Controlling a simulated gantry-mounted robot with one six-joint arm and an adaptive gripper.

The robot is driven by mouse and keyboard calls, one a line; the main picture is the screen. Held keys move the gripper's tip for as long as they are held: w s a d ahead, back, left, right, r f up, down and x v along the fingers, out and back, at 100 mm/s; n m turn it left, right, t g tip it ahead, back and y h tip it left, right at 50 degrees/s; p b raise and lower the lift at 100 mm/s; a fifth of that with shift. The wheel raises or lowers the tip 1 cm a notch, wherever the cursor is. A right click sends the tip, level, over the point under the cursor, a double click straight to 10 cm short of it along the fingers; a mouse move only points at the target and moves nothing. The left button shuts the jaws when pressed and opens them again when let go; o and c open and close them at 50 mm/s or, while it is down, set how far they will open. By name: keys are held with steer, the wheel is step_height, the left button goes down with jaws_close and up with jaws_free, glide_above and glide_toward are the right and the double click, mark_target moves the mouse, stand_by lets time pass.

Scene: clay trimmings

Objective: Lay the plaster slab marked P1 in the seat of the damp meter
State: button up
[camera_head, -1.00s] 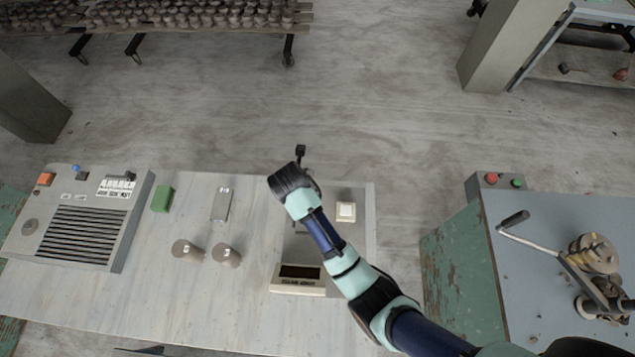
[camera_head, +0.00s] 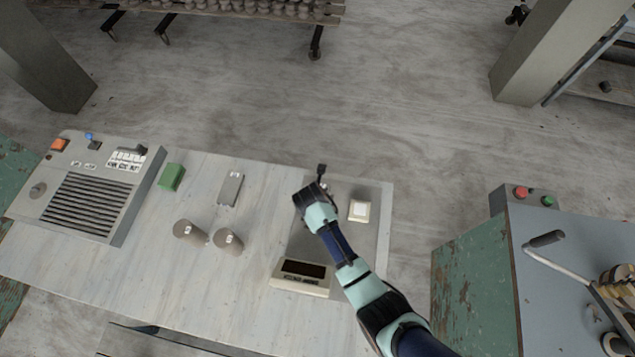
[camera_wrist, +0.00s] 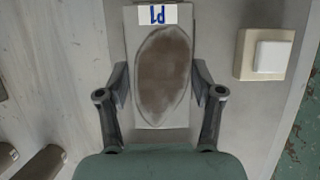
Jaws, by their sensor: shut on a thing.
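The plaster slab marked P1 (camera_wrist: 162,110) is pale grey with a brown oval patch. Its blue P1 label shows upside down at the top of the wrist view. My gripper (camera_wrist: 160,86) is shut on the slab's two long sides. In the head view my wrist hides the slab and fingertips. The damp meter (camera_head: 300,284) has a dark display at its front, and my wrist is above its rear part. The seat is covered by my arm and the slab, so I cannot tell whether the slab touches it.
A cream plate with a white square button (camera_head: 360,209) sits right of my gripper. A grey block (camera_head: 230,190), two grey cylinders (camera_head: 228,241), a green block (camera_head: 172,177) and a slatted console (camera_head: 90,192) are to the left. Bare bench lies between them and the meter.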

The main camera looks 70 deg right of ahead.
steer(key=shift+f+b, duration=0.55)
steer(key=shift+f, duration=1.65)
steer(key=shift+f, duration=0.2)
steer(key=o, duration=1.3)
steer(key=shift+r, duration=0.35)
steer(key=p+v, duration=0.3)
steer(key=v, duration=0.8)
steer(key=shift+a+r, duration=0.2)
steer(key=shift+r, duration=0.1)
